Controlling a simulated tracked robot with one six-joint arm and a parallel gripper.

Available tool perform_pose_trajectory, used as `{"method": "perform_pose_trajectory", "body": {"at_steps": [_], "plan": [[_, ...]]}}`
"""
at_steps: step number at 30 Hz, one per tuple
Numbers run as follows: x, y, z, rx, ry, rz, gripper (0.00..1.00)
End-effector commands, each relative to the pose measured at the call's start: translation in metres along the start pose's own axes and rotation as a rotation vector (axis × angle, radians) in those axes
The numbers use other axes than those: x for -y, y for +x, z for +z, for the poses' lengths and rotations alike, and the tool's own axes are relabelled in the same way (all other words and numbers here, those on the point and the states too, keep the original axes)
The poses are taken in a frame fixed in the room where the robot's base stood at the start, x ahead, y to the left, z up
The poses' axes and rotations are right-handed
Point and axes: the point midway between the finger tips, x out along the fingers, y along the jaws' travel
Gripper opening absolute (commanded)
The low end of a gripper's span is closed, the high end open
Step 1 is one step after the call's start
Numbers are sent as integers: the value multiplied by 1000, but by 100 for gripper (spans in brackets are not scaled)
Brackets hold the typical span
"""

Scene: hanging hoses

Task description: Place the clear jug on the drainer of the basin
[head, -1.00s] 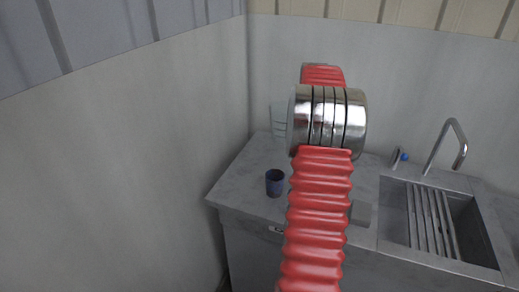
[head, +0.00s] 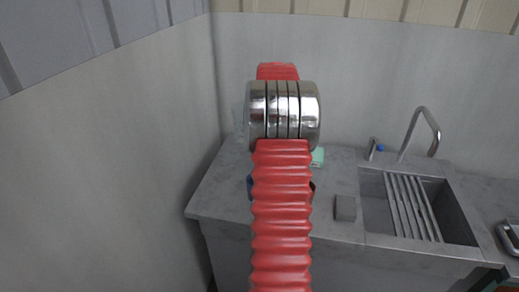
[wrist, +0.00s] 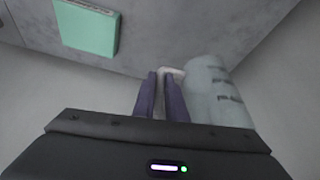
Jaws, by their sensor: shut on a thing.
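The clear jug (wrist: 212,92) is pale and see-through with dark marks on its side, to the right of my gripper (wrist: 162,75) in the wrist view. The two purple fingers are shut on its pale handle. In the head view only a faint strip of the jug (head: 238,118) shows left of my arm's metal joint; my red arm hides the rest and my gripper. Whether the jug touches the counter, I cannot tell. The basin (head: 462,222) is sunk in the grey counter at right, with the slatted drainer (head: 411,208) across its left part.
A curved tap (head: 430,120) rises behind the basin, beside a small blue-tipped fitting (head: 379,148). A grey block (head: 345,208) sits left of the basin. A teal item (head: 318,156) and a dark blue cup (head: 249,187) are partly behind my arm. Walls close the back and left.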

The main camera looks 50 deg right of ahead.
Motion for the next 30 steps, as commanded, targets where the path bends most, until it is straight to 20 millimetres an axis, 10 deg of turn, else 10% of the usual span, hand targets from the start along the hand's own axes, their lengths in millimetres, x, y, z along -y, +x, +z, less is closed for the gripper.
{"method": "perform_pose_trajectory", "body": {"at_steps": [30], "plan": [[3, 74, 32, 1, -3, -1, 0]]}}
